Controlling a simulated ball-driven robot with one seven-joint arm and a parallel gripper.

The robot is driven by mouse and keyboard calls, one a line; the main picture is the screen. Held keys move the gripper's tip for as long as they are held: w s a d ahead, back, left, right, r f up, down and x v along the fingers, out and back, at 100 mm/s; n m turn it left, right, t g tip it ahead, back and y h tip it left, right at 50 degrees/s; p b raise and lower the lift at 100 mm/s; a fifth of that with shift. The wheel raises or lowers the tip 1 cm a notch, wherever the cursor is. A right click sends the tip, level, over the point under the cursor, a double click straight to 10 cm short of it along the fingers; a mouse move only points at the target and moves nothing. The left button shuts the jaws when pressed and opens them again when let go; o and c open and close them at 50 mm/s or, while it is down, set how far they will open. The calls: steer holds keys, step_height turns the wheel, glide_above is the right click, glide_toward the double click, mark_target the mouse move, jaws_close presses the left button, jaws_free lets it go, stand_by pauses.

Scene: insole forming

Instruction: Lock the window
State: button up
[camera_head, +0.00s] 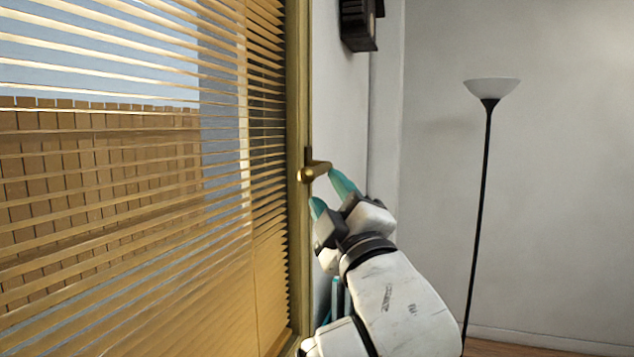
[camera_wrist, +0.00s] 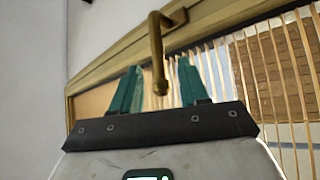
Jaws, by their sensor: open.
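The window (camera_head: 150,190) fills the left of the head view behind slatted blinds. Its brass handle (camera_head: 316,171) sits on the right side of the frame and points sideways to the right. My gripper (camera_head: 330,192) is just below and beside the handle, with its teal fingers apart. In the wrist view the handle (camera_wrist: 156,50) reaches down between the two open fingers of my gripper (camera_wrist: 158,80). I cannot tell whether either finger touches it.
The slatted blinds (camera_head: 268,130) hang close to the left of the handle. A dark box (camera_head: 358,24) is mounted on the wall above. A floor lamp (camera_head: 486,160) stands at the right. The space between my arm and the lamp is clear.

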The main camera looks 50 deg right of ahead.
mark_target(318, 171)
steer(key=p+x, duration=0.1)
steer(key=x, duration=0.6)
steer(key=shift+d+r+p, duration=0.15)
steer(key=shift+p, duration=0.2)
jaws_close()
